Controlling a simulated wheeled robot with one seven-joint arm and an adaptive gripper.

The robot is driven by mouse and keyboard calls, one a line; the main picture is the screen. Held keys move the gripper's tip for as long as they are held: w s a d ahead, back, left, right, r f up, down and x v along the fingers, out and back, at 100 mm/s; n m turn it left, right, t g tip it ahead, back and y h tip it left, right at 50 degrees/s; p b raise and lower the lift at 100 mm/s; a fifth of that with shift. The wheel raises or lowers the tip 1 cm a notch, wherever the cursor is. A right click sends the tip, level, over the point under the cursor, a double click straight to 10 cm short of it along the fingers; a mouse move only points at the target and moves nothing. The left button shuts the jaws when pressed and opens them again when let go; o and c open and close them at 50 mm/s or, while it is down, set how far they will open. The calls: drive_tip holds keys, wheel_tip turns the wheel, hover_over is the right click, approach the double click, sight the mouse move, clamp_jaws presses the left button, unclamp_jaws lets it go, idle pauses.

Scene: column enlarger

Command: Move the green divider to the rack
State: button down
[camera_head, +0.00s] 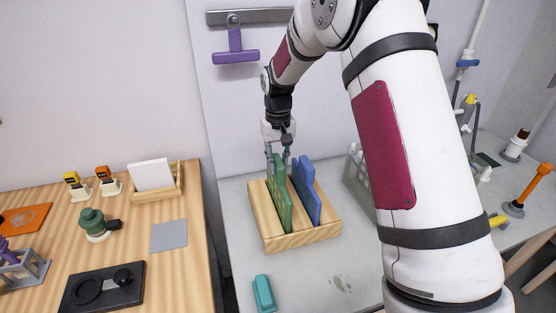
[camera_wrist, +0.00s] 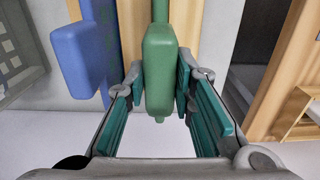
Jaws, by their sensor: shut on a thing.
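The green divider (camera_head: 281,199) stands upright in the wooden rack (camera_head: 290,241), left of the blue divider (camera_head: 306,190). My gripper (camera_head: 278,158) reaches down from above and is shut on the upper end of the green divider. In the wrist view, the green divider (camera_wrist: 160,70) sits between the two fingers of my gripper (camera_wrist: 160,90), with the blue divider (camera_wrist: 84,55) apart from them on the left. The lower edge of the green divider is hidden by the rack's front wall, so I cannot tell whether it is fully seated.
A teal block (camera_head: 264,293) lies on the grey counter in front of the rack. A pale slotted rack (camera_head: 357,172) stands to the right, partly behind my arm. A wooden table (camera_head: 185,268) with several small items is at left, across a gap.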

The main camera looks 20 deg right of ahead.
drive_tip(key=shift+f, duration=1.25)
idle(0.3)
drive_tip(key=c, duration=1.3)
unclamp_jaws()
drive_tip(key=shift+r, duration=4)
